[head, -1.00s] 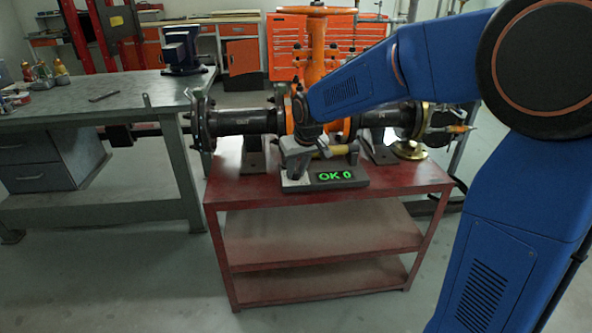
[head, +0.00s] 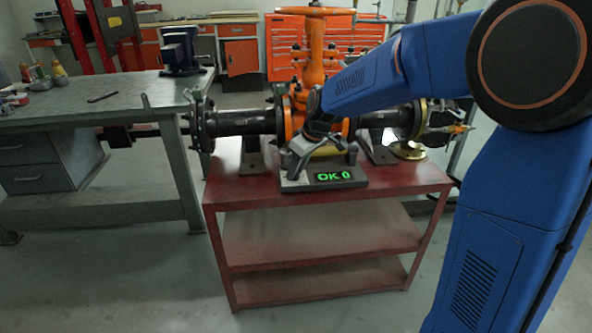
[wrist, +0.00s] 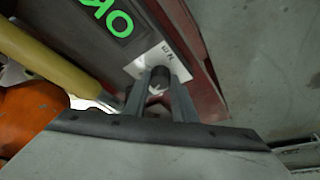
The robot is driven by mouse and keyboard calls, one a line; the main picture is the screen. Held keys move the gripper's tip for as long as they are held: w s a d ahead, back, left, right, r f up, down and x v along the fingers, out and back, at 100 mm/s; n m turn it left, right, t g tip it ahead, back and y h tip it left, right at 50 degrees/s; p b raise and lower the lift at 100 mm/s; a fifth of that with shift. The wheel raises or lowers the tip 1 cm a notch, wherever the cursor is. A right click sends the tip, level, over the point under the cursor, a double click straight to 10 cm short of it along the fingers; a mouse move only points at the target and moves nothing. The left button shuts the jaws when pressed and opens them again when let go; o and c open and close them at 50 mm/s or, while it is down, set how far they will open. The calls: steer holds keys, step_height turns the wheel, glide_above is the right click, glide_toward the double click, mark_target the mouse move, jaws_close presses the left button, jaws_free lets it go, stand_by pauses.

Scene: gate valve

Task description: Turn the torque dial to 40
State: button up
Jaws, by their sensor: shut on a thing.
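The torque dial (wrist: 158,82) is a small dark knob on a white label plate, seen in the wrist view. My gripper (wrist: 159,87) is shut on it, one finger on each side. In the head view my gripper (head: 293,173) is at the left end of the grey tester, and the dial is hidden there. The tester's display (head: 333,177) reads a green "OK 0". Part of the "OK 0" shows upside down in the wrist view (wrist: 107,15). The dial's pointer and scale are too small to read.
The tester sits at the front of a red cart (head: 400,180). A black pipe (head: 240,122) with an orange gate valve (head: 314,60) stands just behind it. A yellow bar (wrist: 45,55) lies beside the tester. A grey workbench (head: 90,110) is at the left.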

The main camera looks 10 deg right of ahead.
stand_by(0.3)
steer(key=o, duration=1)
steer(key=shift+o, duration=0.2)
steer(key=shift+r, duration=0.1)
steer(key=v, duration=1.7)
steer(key=shift+r, duration=0.15)
steer(key=s+d+f+m+h, duration=0.1)
steer(key=s+d+f+m, duration=0.2)
steer(key=s, duration=0.7)
steer(key=s+d+f+m+t+h, duration=0.1)
steer(key=s+d+f+m, duration=0.2)
steer(key=s, duration=0.8)
steer(key=s+d+f+m+h, duration=0.1)
steer(key=s+d+f+m, duration=0.1)
steer(key=s+d+f, duration=0.4)
steer(key=s+f, duration=0.1)
steer(key=s, duration=0.4)
steer(key=shift+d+m, duration=0.2)
steer(key=shift+m, duration=0.2)
